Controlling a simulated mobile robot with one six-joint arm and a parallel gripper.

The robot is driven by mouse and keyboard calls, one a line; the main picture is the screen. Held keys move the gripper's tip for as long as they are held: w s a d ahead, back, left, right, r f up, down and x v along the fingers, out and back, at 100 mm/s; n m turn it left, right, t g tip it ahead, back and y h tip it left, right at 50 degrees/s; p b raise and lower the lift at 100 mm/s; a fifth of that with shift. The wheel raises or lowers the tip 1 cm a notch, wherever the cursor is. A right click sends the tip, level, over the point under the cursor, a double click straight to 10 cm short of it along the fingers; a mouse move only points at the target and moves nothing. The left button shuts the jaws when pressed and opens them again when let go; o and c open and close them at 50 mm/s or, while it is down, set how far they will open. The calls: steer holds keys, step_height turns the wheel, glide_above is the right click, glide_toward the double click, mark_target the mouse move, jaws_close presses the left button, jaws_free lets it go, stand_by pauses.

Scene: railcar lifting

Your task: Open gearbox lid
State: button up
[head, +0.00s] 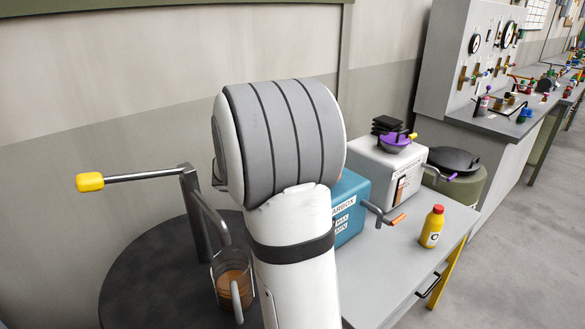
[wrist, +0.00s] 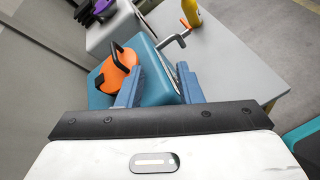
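The teal gearbox (head: 350,222) stands on the grey workbench, partly hidden behind my arm in the head view. Its label and a MAX/MIN marking show on the front. In the wrist view, the gearbox (wrist: 153,84) carries a round orange lid (wrist: 116,72) with a black handle (wrist: 122,56). The lid looks seated on top. My gripper (wrist: 160,68) is open, its two blue-grey fingers apart over the gearbox.
A crank with an orange grip (head: 397,219) sticks out at the gearbox front. A yellow bottle (head: 432,227) stands to the right on the bench. At left are a pump handle (head: 90,182) and a jug (head: 232,282).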

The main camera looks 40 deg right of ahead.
steer(key=w+d+f+n+h+b, duration=0.1)
steer(key=w+d+n, duration=0.1)
steer(key=d, duration=0.1)
steer(key=w+d+f+n+t+h+b, duration=0.1)
steer(key=w+d+f+n+h, duration=0.1)
steer(key=w+d, duration=0.1)
steer(key=w+d+f+n+h+b, duration=0.1)
steer(key=w+d+f+n+h, duration=0.1)
steer(key=w+d, duration=0.1)
steer(key=shift+w+d+f+n+t, duration=0.1)
steer(key=shift+d+f+n+t, duration=0.1)
steer(key=shift+d, duration=0.25)
steer(key=shift+d+f+n+t, duration=0.1)
steer(key=shift+d+n, duration=0.1)
steer(key=shift+d, duration=0.25)
steer(key=d+p, duration=0.1)
steer(key=d, duration=0.6)
steer(key=shift+d+r, duration=0.1)
steer(key=shift+d, duration=0.2)
jaws_close()
